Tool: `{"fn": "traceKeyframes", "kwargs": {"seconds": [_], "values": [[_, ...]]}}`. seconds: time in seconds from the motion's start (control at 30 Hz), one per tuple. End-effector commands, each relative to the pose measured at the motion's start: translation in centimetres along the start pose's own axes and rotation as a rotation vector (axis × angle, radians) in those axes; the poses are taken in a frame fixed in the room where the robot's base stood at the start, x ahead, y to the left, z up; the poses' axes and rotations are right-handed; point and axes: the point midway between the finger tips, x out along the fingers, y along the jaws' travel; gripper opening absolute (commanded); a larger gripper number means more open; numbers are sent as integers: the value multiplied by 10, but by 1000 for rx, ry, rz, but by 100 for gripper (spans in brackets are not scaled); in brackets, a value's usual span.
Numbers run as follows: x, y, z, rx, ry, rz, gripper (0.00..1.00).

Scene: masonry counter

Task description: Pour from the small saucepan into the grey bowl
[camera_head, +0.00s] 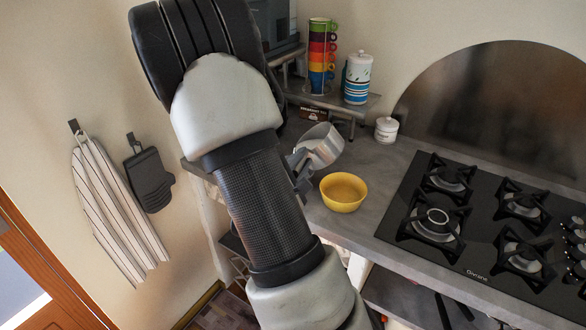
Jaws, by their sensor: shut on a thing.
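The small saucepan (323,144) is silver metal and is held tilted, above and a little left of a bowl. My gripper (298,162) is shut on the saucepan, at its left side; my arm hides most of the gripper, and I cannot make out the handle. The bowl (343,194) is yellow, not grey. It stands upright on the counter, left of the hob, and its inside looks plain yellow. The saucepan and the bowl look apart. I see no stream between them and cannot see the saucepan's contents.
The black gas hob (470,212) lies to the right on the grey counter (388,170). A white lidded pot (386,130) stands behind the bowl. A small shelf at the back holds stacked coloured cups (322,58) and a striped canister (357,80).

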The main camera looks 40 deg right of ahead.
Motion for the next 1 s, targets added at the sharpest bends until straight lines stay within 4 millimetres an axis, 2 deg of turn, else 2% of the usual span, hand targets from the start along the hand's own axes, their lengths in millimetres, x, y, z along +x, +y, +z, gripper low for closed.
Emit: {"fn": "traceKeyframes", "kwargs": {"seconds": [1.0], "values": [[0,2,-2,-29,-10,10,0]]}}
